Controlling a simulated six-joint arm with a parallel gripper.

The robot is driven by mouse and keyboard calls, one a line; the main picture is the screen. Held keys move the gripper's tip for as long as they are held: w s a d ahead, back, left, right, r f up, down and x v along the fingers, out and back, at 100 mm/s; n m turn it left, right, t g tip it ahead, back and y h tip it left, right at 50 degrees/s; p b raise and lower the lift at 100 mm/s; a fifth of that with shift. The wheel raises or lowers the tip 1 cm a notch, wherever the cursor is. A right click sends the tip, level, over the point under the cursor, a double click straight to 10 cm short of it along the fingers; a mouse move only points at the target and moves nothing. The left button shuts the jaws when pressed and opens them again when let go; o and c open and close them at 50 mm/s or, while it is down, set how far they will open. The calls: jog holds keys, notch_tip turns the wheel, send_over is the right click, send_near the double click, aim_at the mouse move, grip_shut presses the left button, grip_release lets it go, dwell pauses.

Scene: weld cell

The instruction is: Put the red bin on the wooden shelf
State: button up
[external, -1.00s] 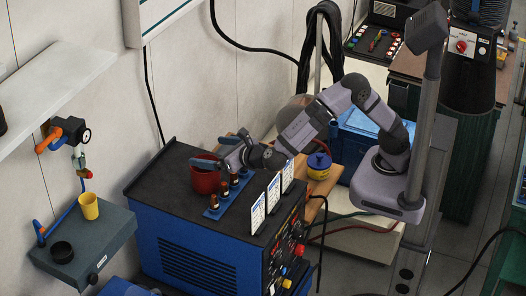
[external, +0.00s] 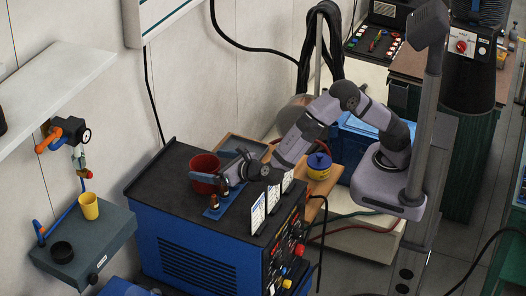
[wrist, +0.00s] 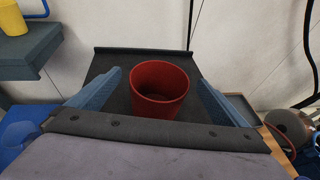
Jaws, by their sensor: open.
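The red bin (external: 204,161) stands upright and open-topped on the black top of the blue welding machine (external: 190,245). It also shows in the wrist view (wrist: 158,98), where it looks empty. My gripper (wrist: 160,80) is open, with one blue finger at each side of the bin and a visible gap on both sides. In the external view one finger of my gripper (external: 222,168) crosses in front of the bin. A wooden shelf (external: 243,147) shows behind the machine, partly hidden by my arm; a wooden strip also shows in the wrist view (wrist: 272,146).
A blue strip with brown-topped pegs (external: 216,209) and upright white cards (external: 258,213) stand near the bin on the machine. A yellow cup (external: 89,206) stands on a grey wall shelf (external: 105,240) at left.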

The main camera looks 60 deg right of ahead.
aim_at(194, 164)
jog(key=shift+w+f+p, duration=0.2)
jog(key=shift+f+p, duration=0.1)
jog(key=shift+f, duration=0.2)
jog(key=shift+p+x, duration=0.65)
jog(key=shift+x, duration=0.65)
jog(key=shift+c, duration=0.6)
jog(key=c, duration=1.4)
jog(key=shift+r, duration=0.1)
notch_tip(194, 164, up, 10)
jog(key=b, duration=0.2)
